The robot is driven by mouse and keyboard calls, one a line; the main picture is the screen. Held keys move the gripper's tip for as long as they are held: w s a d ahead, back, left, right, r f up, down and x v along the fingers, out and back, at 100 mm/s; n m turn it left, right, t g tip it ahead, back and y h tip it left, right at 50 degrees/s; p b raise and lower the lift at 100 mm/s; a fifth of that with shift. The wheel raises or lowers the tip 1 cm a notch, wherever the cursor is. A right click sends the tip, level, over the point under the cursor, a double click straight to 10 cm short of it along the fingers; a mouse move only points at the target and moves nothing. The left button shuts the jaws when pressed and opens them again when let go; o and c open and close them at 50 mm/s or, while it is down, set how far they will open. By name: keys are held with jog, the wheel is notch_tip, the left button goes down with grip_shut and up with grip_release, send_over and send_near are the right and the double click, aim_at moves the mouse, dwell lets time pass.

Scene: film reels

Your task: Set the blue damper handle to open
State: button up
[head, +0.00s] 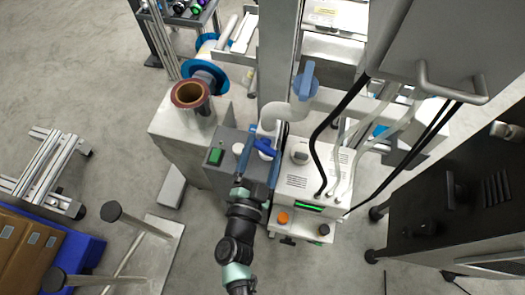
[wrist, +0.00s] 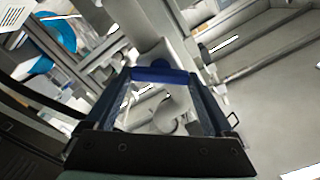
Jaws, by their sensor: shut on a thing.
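A dark blue handle (head: 263,147) sits on the white pipework above the grey and white machine boxes in the head view. My gripper (head: 258,152) reaches up to it from below, one finger on each side. In the wrist view the blue handle (wrist: 160,75) spans the gap between the two fingertips (wrist: 160,78), so my gripper is shut on it, end to end. Any open or closed marking is too small to read.
A grey box with a green button (head: 215,156) is left of my gripper. A white unit with an orange knob (head: 283,218) is on the right, black cables (head: 326,130) above it. A dark cabinet (head: 450,195) stands far right. Floor is clear at upper left.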

jog(key=m+b, duration=0.1)
jog(key=m, duration=0.4)
jog(key=shift+f+m+b, duration=0.2)
jog(key=shift+m+b, duration=0.15)
jog(key=shift+m, duration=0.05)
jog(key=shift+m+b, duration=0.75)
jog(key=shift+m, duration=1.45)
jog(key=o, duration=1.1)
jog(key=shift+s, duration=0.1)
jog(key=shift+b+v, duration=0.3)
jog(key=shift+v, duration=6.15)
